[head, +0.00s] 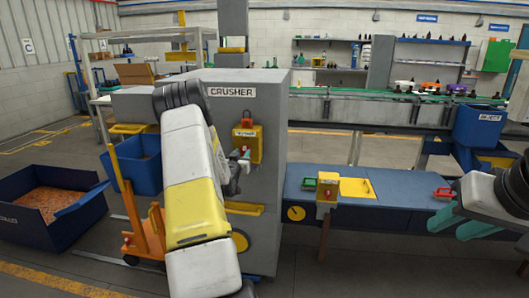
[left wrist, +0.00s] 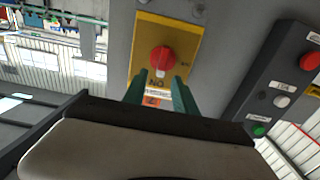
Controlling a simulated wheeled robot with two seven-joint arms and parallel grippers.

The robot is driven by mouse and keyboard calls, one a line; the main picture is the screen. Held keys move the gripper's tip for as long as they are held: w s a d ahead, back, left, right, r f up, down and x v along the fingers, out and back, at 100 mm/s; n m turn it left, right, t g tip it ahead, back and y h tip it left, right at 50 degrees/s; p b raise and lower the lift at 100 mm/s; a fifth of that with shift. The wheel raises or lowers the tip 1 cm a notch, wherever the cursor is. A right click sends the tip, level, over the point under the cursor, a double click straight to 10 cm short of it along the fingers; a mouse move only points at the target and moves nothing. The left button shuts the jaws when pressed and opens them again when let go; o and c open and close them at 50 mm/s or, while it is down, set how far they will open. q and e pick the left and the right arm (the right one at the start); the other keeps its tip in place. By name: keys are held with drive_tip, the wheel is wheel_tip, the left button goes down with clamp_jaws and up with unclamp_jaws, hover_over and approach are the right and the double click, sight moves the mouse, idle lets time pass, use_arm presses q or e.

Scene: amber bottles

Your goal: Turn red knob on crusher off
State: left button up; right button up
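The crusher (head: 265,105) is a tall grey cabinet with a yellow switch box (head: 248,143) on its front. In the left wrist view the red knob (left wrist: 162,60) sits on the yellow plate (left wrist: 150,35). A white mark on the knob faces the large lettering on the plate, which looks like an upside-down "ON". My left gripper (left wrist: 159,90) has its teal fingers apart, pointing at the plate with the knob just beyond the fingertips; I see no contact. In the head view my left arm partly hides the gripper. My right gripper (head: 462,224) is open and empty at the right edge.
A dark panel with red, white and green buttons (left wrist: 282,85) stands to the right in the wrist view. A blue bin (head: 140,165) is left of my left arm.

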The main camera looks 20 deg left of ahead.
sight(244, 149)
use_arm(q)
drive_tip(key=shift+x, duration=1.5)
clamp_jaws()
